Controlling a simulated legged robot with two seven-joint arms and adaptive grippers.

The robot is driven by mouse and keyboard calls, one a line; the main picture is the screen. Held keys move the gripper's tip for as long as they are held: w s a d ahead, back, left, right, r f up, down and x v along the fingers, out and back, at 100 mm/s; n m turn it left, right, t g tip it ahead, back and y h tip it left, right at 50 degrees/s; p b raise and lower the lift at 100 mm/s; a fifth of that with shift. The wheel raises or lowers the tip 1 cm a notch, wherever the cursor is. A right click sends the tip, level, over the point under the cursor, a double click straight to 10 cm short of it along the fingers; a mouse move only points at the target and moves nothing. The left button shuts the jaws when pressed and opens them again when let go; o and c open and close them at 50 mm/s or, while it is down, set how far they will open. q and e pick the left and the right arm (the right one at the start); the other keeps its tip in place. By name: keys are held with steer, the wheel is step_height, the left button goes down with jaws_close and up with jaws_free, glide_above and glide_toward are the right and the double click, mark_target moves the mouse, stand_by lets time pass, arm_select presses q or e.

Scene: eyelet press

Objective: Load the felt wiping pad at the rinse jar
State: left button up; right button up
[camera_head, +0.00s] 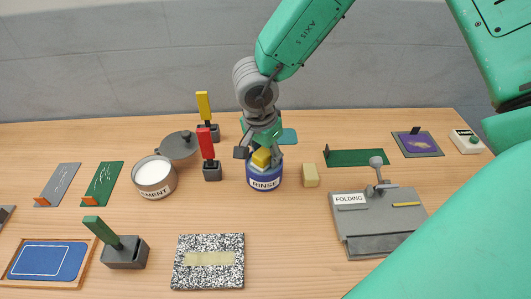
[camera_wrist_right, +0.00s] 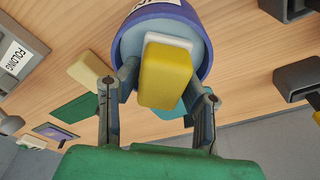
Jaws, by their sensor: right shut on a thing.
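The rinse jar (camera_head: 265,183) is a short blue jar labelled RINSE, standing in the middle of the table. It also shows in the right wrist view (camera_wrist_right: 204,30), its pale blue inside facing me. My right gripper (camera_head: 261,150) is over the jar mouth, pointing down, shut on a pad (camera_wrist_right: 166,75) with a yellow block and a white layer at its far end. The pad also shows in the head view (camera_head: 261,158), at the jar's opening. How deep its white end sits in the jar is hard to tell. My left gripper is not in view.
A pale yellow block (camera_head: 310,176) lies just right of the jar. A red-handled tool (camera_head: 206,145) in a dark stand and an open cement pot (camera_head: 155,179) are to the left. A grey folding station (camera_head: 375,222) is at right. The table front of the jar is clear.

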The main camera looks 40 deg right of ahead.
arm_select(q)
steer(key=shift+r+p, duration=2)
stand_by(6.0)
